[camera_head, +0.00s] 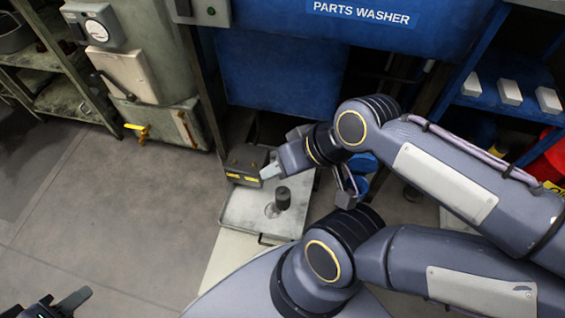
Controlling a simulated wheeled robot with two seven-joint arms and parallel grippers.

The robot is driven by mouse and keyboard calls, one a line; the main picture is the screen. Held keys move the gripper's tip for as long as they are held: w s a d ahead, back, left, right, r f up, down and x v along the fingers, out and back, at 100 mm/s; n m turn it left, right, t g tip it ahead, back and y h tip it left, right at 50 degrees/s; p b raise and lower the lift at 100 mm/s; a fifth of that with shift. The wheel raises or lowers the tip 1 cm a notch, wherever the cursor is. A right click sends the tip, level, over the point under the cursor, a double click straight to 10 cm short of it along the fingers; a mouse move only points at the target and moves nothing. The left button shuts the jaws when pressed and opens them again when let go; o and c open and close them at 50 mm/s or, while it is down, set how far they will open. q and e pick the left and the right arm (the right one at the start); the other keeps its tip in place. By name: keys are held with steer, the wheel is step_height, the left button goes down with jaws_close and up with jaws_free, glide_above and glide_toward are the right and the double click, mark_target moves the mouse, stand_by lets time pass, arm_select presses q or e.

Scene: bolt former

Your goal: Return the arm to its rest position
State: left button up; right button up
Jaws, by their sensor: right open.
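My right arm comes in from the right, and its gripper (278,163) hangs above the far part of a shallow metal tray (240,222). The right jaws are open, with no object seen between them. A short dark cylinder (283,197) stands upright in the tray, below the right gripper and apart from it. My left gripper (62,301) is at the bottom left corner over the floor. It is cut off by the frame edge, and its jaw gap is not clear.
A dark box with yellow labels (245,166) sits at the tray's far left. The blue parts washer (285,75) stands behind. A blue shelf (505,85) with white blocks is at the right, near a red container (553,158). Floor at the left is clear.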

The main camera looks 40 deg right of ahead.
step_height(320, 180, up, 33)
steer(key=p, duration=3.2)
steer(key=shift+f+p, duration=0.15)
steer(key=shift+p, duration=0.15)
steer(key=shift+c, duration=0.5)
